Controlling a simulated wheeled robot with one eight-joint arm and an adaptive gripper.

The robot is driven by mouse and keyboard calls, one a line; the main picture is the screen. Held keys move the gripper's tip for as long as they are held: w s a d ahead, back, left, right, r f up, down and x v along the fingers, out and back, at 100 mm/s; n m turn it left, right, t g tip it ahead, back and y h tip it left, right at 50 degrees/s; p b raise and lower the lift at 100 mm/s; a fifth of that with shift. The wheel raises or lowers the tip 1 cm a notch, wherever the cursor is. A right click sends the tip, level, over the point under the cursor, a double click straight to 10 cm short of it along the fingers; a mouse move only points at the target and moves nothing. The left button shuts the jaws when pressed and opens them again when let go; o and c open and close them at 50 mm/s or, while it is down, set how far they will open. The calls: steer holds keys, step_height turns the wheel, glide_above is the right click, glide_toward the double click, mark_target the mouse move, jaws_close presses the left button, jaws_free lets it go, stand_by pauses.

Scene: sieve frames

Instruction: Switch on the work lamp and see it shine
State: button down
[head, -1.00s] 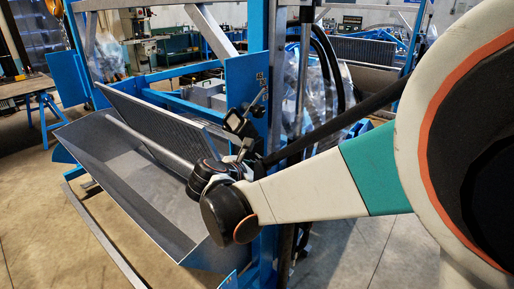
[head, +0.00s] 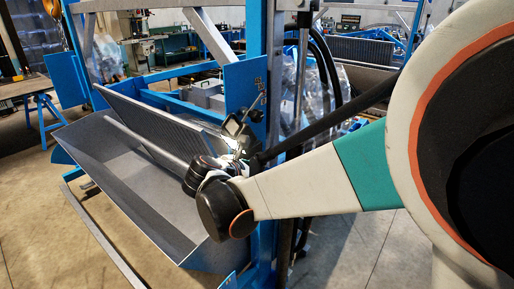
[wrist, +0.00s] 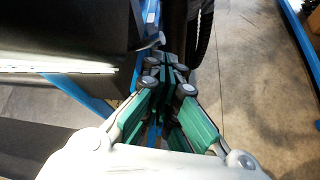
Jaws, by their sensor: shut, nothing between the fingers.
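The work lamp (head: 235,128) is a small dark head on a jointed bracket at the blue post. A bright white glow shows just below it, and the sieve panel beside it is brightly lit, so the lamp looks on. My gripper (head: 241,153) is right beside the lamp, partly hidden by my wrist. In the wrist view my gripper (wrist: 166,62) is shut and empty, its green fingers together. A small pale knob stands just beyond the fingertips; I cannot tell whether they touch it. The switch is not clear in the head view.
A blue post (head: 259,110) with dark hoses (head: 331,70) stands close behind my gripper. A grey sieve panel (head: 160,110) leans over a metal trough (head: 100,160) on the left. The concrete floor (head: 345,250) at the lower right is clear.

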steer(key=shift+w+r+p, duration=0.15)
steer(key=shift+r+p, duration=0.35)
steer(key=shift+r, duration=0.35)
steer(key=shift+a, duration=0.1)
steer(key=shift+f, duration=0.1)
